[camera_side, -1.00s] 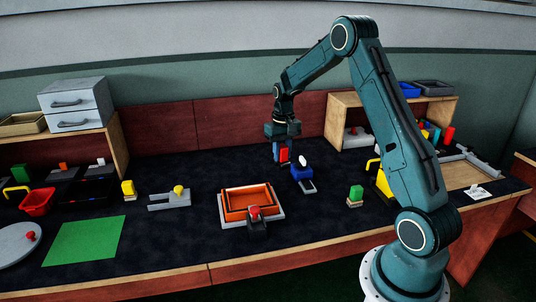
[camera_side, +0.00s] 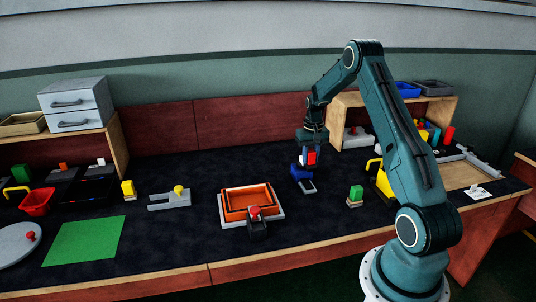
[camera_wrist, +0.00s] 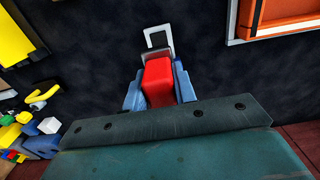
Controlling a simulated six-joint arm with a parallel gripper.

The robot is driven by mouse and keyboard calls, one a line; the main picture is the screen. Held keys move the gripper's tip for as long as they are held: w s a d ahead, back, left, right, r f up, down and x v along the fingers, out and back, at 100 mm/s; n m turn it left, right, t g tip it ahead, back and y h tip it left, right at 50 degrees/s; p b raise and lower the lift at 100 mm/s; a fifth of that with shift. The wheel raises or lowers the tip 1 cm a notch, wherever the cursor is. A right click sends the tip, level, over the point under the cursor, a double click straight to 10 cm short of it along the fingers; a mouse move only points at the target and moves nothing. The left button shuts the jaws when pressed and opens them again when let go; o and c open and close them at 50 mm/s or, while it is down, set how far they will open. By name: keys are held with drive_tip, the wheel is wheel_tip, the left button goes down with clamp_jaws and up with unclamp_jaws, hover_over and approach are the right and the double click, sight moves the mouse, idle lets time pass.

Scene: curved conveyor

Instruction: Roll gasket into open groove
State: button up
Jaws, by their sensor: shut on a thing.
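My gripper (camera_side: 309,160) is shut on a red block (camera_side: 311,157), which also fills the middle of the wrist view (camera_wrist: 158,82) between bluish sides. The gripper is over a blue fixture (camera_side: 300,173) with a small grey plate (camera_side: 308,187) in front. The plate shows in the wrist view as a pale frame (camera_wrist: 158,38) around a dark opening. Whether the block touches the fixture cannot be told. An orange tray (camera_side: 233,211) on a pale base stands to the left. I cannot pick out a gasket or groove with certainty.
A grey fixture with a yellow knob (camera_side: 179,190) and a green mat (camera_side: 85,240) lie to the left. A wooden shelf (camera_side: 341,107) stands behind. Dark tabletop between tray and fixture is clear.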

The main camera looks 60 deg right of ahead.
drive_tip(key=shift+f, duration=0.2)
drive_tip(key=shift+f, duration=2.8)
drive_tip(key=shift+f, duration=0.6)
drive_tip(key=shift+r, duration=0.15)
drive_tip(key=shift+r, duration=3.45)
